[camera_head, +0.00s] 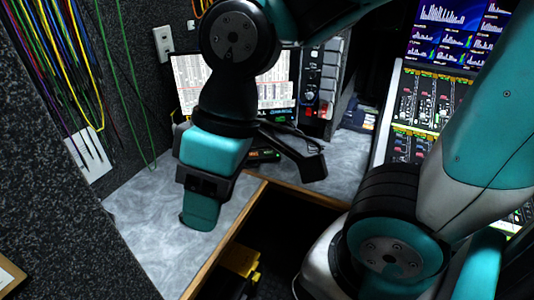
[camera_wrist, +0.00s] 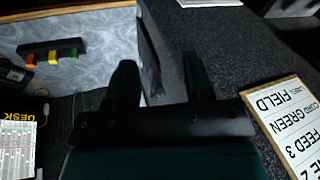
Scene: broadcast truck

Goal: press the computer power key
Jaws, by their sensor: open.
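A small black bar with orange, yellow and green buttons (camera_wrist: 52,52) sits on the grey marbled desk at the upper left in the wrist view. It is partly hidden behind my arm in the head view (camera_head: 266,156). I cannot tell which button, if any, is the computer power key. A lit monitor (camera_head: 190,75) stands at the back of the desk, partly covered by my arm. My gripper (camera_wrist: 160,75) is open and empty, its two dark teal fingers apart. In the wrist view the fingers are to the right of the button bar and do not touch it.
The desk (camera_head: 150,210) has bare room at its left. Its wooden edge (camera_head: 225,235) borders a dark recess with a yellow item (camera_head: 240,262). A speckled wall with hanging cables (camera_head: 60,60) is at the left. A lettered board (camera_wrist: 287,122) is at right in the wrist view.

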